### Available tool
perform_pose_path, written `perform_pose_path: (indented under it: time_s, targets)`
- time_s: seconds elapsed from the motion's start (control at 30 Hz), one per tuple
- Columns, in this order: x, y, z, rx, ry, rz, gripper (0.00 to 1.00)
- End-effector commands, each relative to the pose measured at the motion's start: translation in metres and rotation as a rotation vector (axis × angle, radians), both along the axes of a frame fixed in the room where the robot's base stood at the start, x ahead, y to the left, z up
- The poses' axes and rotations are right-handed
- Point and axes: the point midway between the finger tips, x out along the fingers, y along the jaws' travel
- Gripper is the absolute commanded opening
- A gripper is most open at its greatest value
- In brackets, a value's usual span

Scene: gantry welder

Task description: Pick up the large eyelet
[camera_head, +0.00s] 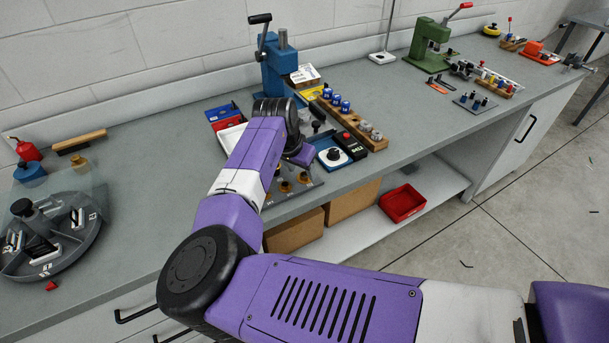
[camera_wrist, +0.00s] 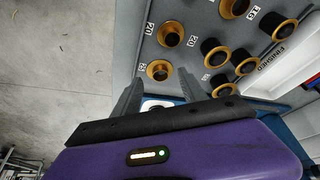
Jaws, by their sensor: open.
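A grey board (camera_wrist: 185,18) in the wrist view holds several brass eyelets with dark centres, beside small number labels. One brass eyelet (camera_wrist: 158,70) sits just beyond the tips of my gripper (camera_wrist: 160,79), roughly in line with the gap between the fingers. Its label is hard to read and may say 25. Another brass eyelet (camera_wrist: 171,34) lies farther up, and a third (camera_wrist: 235,7) is at the top edge. My gripper is open and empty. In the camera_head view the board (camera_head: 308,194) is partly hidden by my arm.
Several black posts with brass bases (camera_wrist: 215,52) stand right of the near eyelet. A white tray marked FINISHED (camera_wrist: 290,60) lies beyond them. A blue press (camera_head: 275,65) stands behind my arm, with a wooden block of cylinders (camera_head: 352,122) to its right.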

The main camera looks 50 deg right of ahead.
Motion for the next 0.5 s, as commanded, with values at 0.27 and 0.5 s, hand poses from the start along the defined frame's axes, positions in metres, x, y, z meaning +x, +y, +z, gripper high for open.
perform_pose_path:
  time_s: [0.27,0.5]
  targets:
    - [0.002,-0.009,-0.021,0.000,-0.001,0.000,0.50]
    - [0.002,-0.009,-0.021,-0.001,-0.001,0.000,0.38]
